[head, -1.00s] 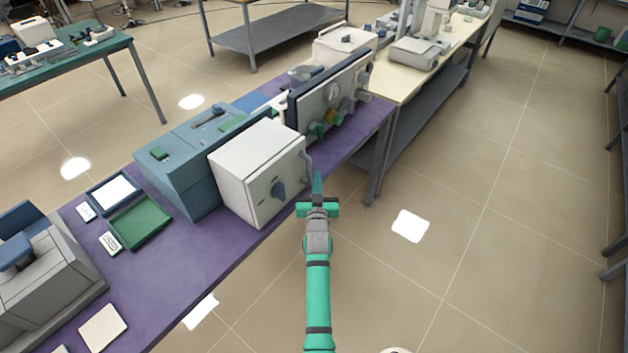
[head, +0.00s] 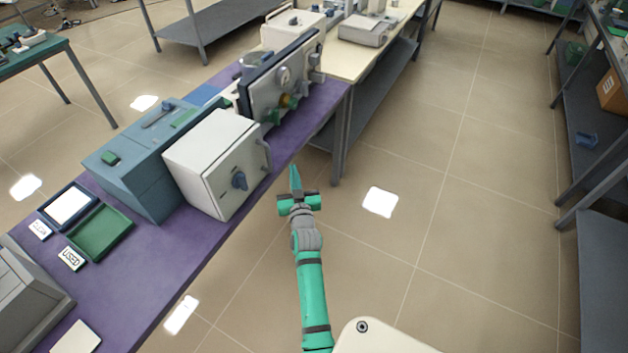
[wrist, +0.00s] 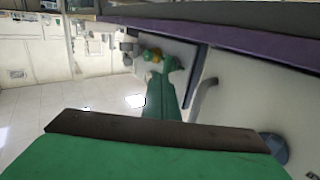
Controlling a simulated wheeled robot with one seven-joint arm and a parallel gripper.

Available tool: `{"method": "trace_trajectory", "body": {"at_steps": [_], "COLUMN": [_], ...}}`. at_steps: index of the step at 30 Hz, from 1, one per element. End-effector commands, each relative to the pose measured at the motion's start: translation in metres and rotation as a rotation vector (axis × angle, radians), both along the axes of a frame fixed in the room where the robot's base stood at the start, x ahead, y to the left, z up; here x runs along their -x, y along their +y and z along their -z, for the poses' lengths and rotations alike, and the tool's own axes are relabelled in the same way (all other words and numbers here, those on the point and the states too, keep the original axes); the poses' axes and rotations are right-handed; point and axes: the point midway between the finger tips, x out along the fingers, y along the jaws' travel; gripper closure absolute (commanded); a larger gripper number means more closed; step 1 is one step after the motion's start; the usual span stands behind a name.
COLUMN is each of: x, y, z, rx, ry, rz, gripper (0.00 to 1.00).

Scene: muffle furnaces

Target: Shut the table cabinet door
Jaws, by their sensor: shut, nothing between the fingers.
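The white table cabinet (head: 205,150) stands on the purple table (head: 205,235), near its front edge. Its door (head: 237,180) carries a blue knob (head: 239,180) and a curved grey handle (head: 264,155). A thin dark seam shows between door and body; I cannot tell whether the door is fully shut. My gripper (head: 296,180) is shut and empty, off the table's front edge, right of the handle and apart from it. In the wrist view the green fingers (wrist: 165,95) point past the handle (wrist: 202,98), with the knob (wrist: 273,147) at right.
A panel with gauge and valves (head: 285,80) stands behind the cabinet on the table. A blue-grey box (head: 135,165) and a green tray (head: 100,232) are to its left. Open floor (head: 440,200) lies to the right, up to a grey shelf rack (head: 605,240).

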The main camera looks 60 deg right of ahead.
Motion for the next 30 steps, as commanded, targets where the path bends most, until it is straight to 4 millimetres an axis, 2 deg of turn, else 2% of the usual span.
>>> {"method": "trace_trajectory", "body": {"at_steps": [1, 3, 9, 17, 24, 30], "x": [0.012, 0.023, 0.048, 0.06, 0.069, 0.069], "y": [-0.005, -0.006, -0.008, -0.001, -0.004, 0.001], "z": [0.0, 0.0, 0.0, 0.0, 0.0, 0.004], "rx": [-0.001, -0.001, -0.001, -0.001, -0.001, -0.004], "ry": [-0.001, -0.002, -0.001, 0.0, -0.001, 0.002], "rz": [0.01, 0.015, 0.017, -0.001, 0.007, 0.004], "gripper": [1.0, 1.0, 1.0, 1.0, 1.0, 1.0]}}
